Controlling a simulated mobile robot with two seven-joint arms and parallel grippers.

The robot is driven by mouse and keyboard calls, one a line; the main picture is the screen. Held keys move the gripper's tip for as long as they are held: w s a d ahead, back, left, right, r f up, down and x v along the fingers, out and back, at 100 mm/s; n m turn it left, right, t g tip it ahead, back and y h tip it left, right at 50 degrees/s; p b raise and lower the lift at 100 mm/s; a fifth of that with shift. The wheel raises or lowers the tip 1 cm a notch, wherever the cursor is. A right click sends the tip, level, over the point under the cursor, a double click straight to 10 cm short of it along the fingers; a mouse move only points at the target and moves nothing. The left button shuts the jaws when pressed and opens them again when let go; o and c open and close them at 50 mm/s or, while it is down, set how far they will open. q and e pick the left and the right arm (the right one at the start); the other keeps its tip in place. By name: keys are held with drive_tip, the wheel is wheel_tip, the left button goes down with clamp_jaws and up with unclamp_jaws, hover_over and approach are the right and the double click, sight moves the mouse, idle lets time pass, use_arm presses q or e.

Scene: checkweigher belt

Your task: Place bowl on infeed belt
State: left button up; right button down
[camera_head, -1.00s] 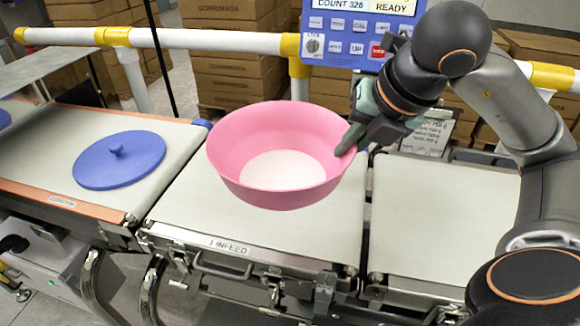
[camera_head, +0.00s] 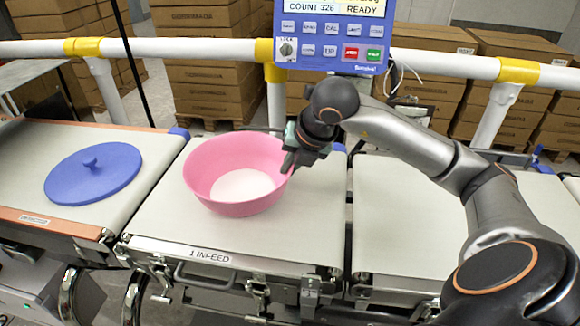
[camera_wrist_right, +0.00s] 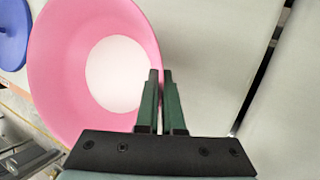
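The pink bowl (camera_head: 240,205) is upright over the middle of the infeed belt (camera_head: 160,220), which carries a "1 INFEED" label on its front. I cannot tell whether its base touches the belt. My right gripper (camera_head: 291,161) is at the bowl's right rim. In the right wrist view, the two dark green fingers (camera_wrist_right: 160,75) are close together with the rim of the bowl (camera_wrist_right: 55,70) between them. The white bottom of the bowl shows inside. My left gripper is not in view.
A blue lid with a knob (camera_head: 93,172) lies on the belt to the left. A control panel (camera_head: 331,38) hangs on the white rail (camera_head: 190,48) behind. The belt to the right (camera_head: 400,225) is bare, with my right arm above it. Cardboard boxes stand behind the rail.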

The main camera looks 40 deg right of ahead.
drive_tip(key=c, duration=1.5)
unclamp_jaws()
drive_tip(key=shift+f, duration=0.1)
drive_tip(key=o, duration=0.5)
drive_tip(key=shift+c, duration=0.2)
drive_tip(key=p+v, duration=0.1)
drive_tip(key=v, duration=1.1)
drive_tip(key=shift+p, duration=0.3)
